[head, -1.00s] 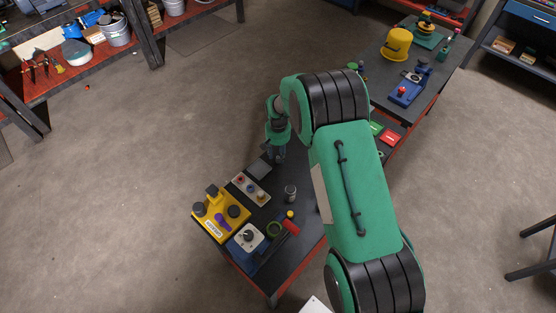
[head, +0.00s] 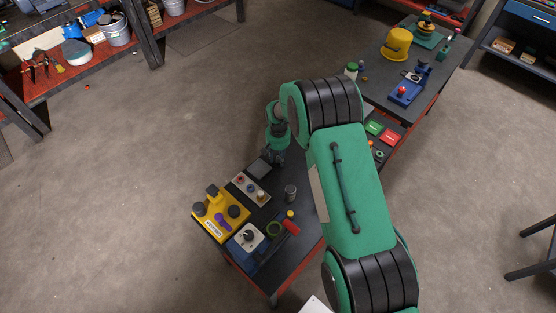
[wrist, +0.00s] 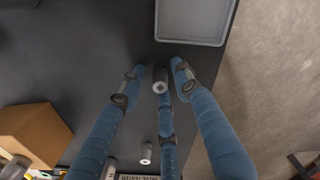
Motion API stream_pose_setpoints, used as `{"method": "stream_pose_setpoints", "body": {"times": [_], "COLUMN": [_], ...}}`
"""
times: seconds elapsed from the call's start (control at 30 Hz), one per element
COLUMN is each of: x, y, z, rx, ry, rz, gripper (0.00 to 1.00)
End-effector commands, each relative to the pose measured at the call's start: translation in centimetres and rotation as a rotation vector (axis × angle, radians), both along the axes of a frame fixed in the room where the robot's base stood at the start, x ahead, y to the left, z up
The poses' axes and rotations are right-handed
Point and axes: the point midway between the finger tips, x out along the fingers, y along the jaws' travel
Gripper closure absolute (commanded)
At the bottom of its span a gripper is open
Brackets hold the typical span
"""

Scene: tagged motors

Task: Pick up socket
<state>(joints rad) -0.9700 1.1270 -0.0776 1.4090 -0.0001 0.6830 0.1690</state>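A small dark grey socket (wrist: 160,80) with a pale end and a square hole shows near the upper middle of the wrist view. My gripper (wrist: 160,76) has three blue fingers. It is open, with fingertips to the left and right of the socket and the third finger just below it. I cannot tell whether any finger touches the socket. In the head view my gripper (head: 272,157) is low over the black bench near a grey tray (head: 259,168), and the socket there is too small or hidden to make out.
The grey tray (wrist: 193,22) lies just beyond the fingertips, by the bench edge. Another small cylinder (wrist: 146,153) and a cardboard box (wrist: 34,135) are nearer the bottom and left. In the head view, a control strip (head: 250,188) and yellow device (head: 221,214) stand near the tray.

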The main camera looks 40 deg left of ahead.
Motion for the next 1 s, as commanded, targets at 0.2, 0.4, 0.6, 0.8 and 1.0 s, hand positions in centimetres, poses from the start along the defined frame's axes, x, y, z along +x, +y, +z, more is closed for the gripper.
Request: {"method": "stream_pose_setpoints", "body": {"times": [0.2, 0.4, 0.6, 0.8, 1.0], "x": [0.0, 0.0, 0.0, 0.0, 0.1], "y": [0.0, 0.0, 0.0, 0.0, 0.1], "z": [0.0, 0.0, 0.4, 1.9, 4.5], "rx": [0.0, 0.0, 0.001, 0.001, 0.003], "ry": [0.0, 0.0, -0.001, -0.001, -0.001], "rz": [0.0, 0.0, 0.0, 0.0, 0.0], "gripper": [1.0, 1.0, 1.0, 1.0, 1.0]}}
